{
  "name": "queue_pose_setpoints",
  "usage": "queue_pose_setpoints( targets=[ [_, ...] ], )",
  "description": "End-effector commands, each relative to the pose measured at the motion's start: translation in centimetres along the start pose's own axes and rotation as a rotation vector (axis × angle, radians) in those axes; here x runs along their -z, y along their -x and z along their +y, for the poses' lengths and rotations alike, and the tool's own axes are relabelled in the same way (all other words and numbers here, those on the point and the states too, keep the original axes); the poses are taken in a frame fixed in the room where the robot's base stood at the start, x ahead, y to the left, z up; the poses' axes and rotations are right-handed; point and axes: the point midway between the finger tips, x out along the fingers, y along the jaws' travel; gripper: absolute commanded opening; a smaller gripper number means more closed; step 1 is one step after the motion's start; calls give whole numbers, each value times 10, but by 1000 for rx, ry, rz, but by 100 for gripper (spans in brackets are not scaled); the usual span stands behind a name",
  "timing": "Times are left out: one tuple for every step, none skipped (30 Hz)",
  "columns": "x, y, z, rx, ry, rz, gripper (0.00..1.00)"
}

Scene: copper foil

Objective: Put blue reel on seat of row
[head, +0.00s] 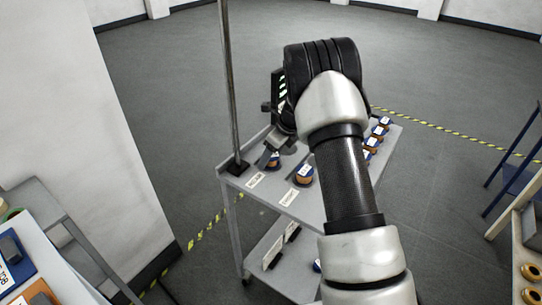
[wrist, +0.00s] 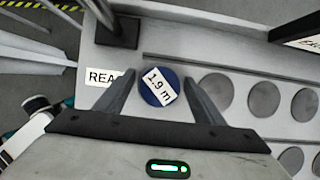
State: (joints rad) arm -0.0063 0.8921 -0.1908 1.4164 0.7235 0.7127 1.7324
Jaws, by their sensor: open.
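A blue reel (wrist: 158,87) with a white "1.9 m" label shows from above in the wrist view, between the two fingers. My gripper (wrist: 162,92) is open, with one finger on each side of the reel. A row of round grey seats (wrist: 215,90) runs to the right of the reel; those I see there are empty. In the head view my gripper (head: 268,157) is low over the left end of the cart top, near a reel (head: 278,161) partly hidden by it. Another blue-topped copper reel (head: 304,175) stands nearer the front edge.
The grey cart (head: 313,205) has a pole (head: 229,90) at its left corner and white labels (head: 288,197) along its front. Several blue reels (head: 371,143) line its right side. My arm hides the middle. A table with items (head: 12,250) stands at left.

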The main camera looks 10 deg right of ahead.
Motion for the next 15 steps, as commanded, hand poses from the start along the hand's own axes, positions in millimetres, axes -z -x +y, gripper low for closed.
queue_pose_setpoints(
  targets=[
    [-1,3,0,1,0,0,63],
    [-2,5,0,1,1,-1,63],
    [-2,8,0,2,0,-1,63],
    [-2,12,-1,2,0,-1,63],
    [-2,17,-1,2,0,-1,63],
    [-2,24,-1,2,0,-2,63],
    [-2,30,-1,2,-1,-2,63],
    [-2,37,-1,4,-1,-3,63],
    [-2,46,-1,4,0,-3,63],
    [-2,53,-1,3,0,-3,63],
    [-2,60,-1,3,0,-2,63],
    [-2,69,-1,3,1,-2,63],
    [-2,75,-1,3,1,-2,63],
    [-2,81,-1,2,1,-2,63],
    [-2,89,-1,3,0,-3,63]
  ],
)
